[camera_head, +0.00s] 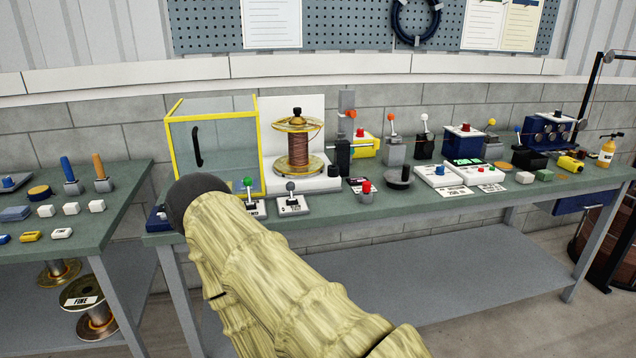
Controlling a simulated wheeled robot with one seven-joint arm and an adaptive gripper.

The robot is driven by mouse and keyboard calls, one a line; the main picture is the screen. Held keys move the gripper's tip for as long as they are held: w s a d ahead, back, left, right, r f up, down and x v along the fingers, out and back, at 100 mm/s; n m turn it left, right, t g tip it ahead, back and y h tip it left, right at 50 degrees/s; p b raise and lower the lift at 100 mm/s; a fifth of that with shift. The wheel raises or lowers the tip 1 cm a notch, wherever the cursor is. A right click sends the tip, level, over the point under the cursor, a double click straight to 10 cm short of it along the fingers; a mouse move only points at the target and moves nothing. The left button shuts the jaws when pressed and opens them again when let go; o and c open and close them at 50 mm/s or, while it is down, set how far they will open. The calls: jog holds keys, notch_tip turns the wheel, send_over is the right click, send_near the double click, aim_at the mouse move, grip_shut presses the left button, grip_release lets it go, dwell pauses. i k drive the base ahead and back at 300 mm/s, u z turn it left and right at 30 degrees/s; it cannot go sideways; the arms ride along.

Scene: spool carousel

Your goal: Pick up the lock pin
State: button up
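I cannot tell for certain which thing is the lock pin. A small grey piece with a red knob (366,188) stands near the front edge of the right bench. A copper-wound spool (298,150) stands upright on a spindle with a black knob (297,112) on top, in front of a white panel. My arm, in a yellowish sleeve with a dark rounded end, reaches up from the lower right across the bench's front left. My gripper's fingers do not show. My arm hides part of the bench's front edge.
A yellow-framed clear guard (214,143) stands left of the spool. Lever boxes, including one with a green knob (248,184), line the right bench (430,205). A black round-based piece (399,178) stands near the red knob. The left bench (100,216) holds small blocks and handled tools.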

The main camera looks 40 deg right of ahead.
aim_at(367, 185)
jog(key=z, duration=0.05)
jog(key=i, duration=0.75)
jog(key=z, duration=1)
jog(key=i, duration=0.6)
jog(key=z, duration=0.65)
